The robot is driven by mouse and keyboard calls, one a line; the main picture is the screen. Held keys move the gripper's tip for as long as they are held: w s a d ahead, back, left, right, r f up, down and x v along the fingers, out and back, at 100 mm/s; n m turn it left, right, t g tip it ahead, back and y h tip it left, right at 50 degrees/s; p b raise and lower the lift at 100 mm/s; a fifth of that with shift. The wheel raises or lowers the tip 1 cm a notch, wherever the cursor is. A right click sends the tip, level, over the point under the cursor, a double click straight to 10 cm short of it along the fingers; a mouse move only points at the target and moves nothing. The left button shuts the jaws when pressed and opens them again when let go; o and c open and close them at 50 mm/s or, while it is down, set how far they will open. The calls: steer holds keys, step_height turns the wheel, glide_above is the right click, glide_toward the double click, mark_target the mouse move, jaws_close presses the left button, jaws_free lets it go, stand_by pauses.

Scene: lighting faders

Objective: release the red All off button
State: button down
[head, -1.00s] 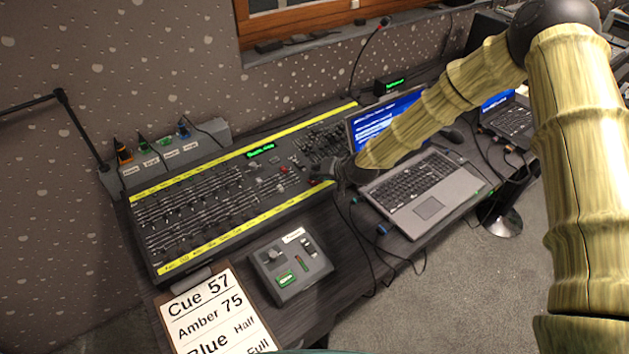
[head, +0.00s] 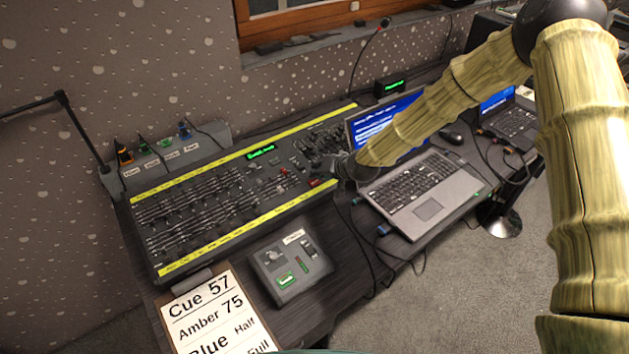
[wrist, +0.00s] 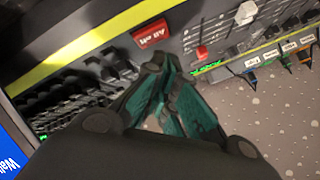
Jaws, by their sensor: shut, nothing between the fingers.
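The red All off button (head: 315,183) is on the right part of the lighting desk (head: 232,215), by its yellow front strip. In the wrist view the All off button (wrist: 150,34) shows its lettering upside down, just beyond my fingertips. My gripper (wrist: 158,62) is shut and empty, with a visible gap in the picture between it and the button. In the head view my gripper (head: 338,163) is over the desk's right end, up and right of the button. Whether the button is pressed in or raised cannot be told.
A smaller red button (wrist: 201,52) lies near the All off button. Rows of faders (head: 190,210) fill the desk's left part. An open laptop (head: 425,195) stands close on the right. A small grey control box (head: 290,265) and a clipboard (head: 213,310) are in front.

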mark_target(318, 182)
steer(key=shift+s+d+r+p, duration=0.1)
steer(key=shift+r+p, duration=0.45)
steer(key=shift+r, duration=0.8)
steer(key=shift+s+d+r+p, duration=0.1)
steer(key=shift+r+p, duration=0.45)
steer(key=shift+r, duration=0.75)
